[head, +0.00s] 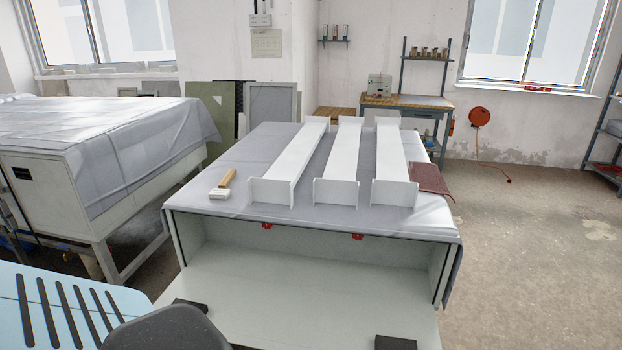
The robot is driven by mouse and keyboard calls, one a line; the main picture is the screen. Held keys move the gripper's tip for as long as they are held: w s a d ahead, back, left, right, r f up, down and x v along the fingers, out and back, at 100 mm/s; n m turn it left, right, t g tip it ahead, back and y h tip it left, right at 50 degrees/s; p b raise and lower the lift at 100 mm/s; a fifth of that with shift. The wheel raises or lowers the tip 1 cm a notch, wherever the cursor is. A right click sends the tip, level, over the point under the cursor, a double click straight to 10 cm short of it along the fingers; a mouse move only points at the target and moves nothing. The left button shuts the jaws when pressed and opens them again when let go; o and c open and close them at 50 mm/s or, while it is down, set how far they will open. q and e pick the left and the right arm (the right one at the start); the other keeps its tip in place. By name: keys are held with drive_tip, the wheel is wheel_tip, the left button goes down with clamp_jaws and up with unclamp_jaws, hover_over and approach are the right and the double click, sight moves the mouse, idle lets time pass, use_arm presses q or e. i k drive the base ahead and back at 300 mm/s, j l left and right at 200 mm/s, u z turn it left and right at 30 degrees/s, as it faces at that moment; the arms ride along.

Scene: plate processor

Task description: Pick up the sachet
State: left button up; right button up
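I cannot make out a thing that is clearly a sachet in the head view. On the cloth-covered table (240,165) lies a flat reddish-brown item (431,179) at the right edge, partly over the side; I cannot tell what it is. A brush-like tool with a wooden handle and white head (222,186) lies at the table's left front. Neither of my grippers is in view.
Three long white channel-shaped pieces (342,160) lie side by side on the table. Below its top is an open, empty pale bay (310,258). Another covered table (95,140) stands left, a light-blue slotted panel (30,310) lower left. Open floor (530,240) lies right.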

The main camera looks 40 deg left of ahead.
sight(216, 193)
drive_tip(key=u, duration=2)
drive_tip(key=i+z, duration=0.35)
drive_tip(key=i, duration=0.15)
drive_tip(key=i+j+z, duration=0.1)
drive_tip(key=i+z, duration=0.25)
drive_tip(key=i, duration=0.15)
